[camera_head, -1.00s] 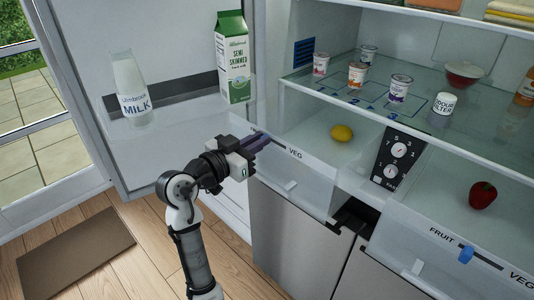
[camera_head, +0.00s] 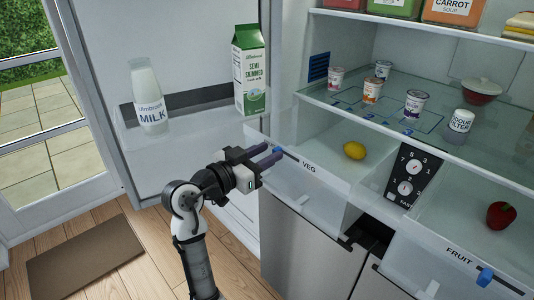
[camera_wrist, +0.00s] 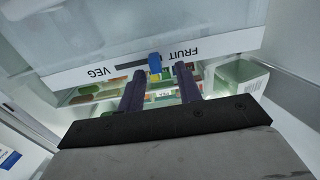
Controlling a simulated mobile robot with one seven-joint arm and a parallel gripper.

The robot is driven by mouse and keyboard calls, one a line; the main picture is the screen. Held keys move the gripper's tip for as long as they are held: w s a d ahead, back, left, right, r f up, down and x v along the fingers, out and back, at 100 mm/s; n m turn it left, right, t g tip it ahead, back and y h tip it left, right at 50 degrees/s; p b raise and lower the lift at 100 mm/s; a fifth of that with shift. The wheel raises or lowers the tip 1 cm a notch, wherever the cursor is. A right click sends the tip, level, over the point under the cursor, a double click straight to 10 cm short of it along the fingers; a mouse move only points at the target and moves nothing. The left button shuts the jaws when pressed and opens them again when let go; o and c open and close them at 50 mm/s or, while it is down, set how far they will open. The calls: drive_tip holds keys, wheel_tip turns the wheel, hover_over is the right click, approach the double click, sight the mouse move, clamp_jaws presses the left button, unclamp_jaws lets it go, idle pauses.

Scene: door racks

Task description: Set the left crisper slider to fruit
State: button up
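The left crisper drawer (camera_head: 312,185) has a label strip with a dark slot and a blue slider knob (camera_head: 277,150). In the wrist view the strip is upside down, and the knob (camera_wrist: 155,63) sits at the FRUIT end of the slot, away from VEG. In the head view the FRUIT word is not visible; VEG is to the right. My gripper (camera_head: 270,156) is in front of the drawer, its two dark fingers spread apart. In the wrist view the gripper (camera_wrist: 160,85) is open and empty, with the knob beyond the fingertips and roughly between them.
A right crisper drawer (camera_head: 450,255) has its own blue slider (camera_head: 485,276). A dial panel (camera_head: 412,176) stands between the drawers. The open door at left holds a milk bottle (camera_head: 147,97) and a milk carton (camera_head: 250,70). A lemon (camera_head: 354,151) lies in the left drawer.

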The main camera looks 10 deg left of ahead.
drive_tip(key=b+v, duration=0.3)
drive_tip(key=v, duration=1)
drive_tip(key=shift+a, duration=0.1)
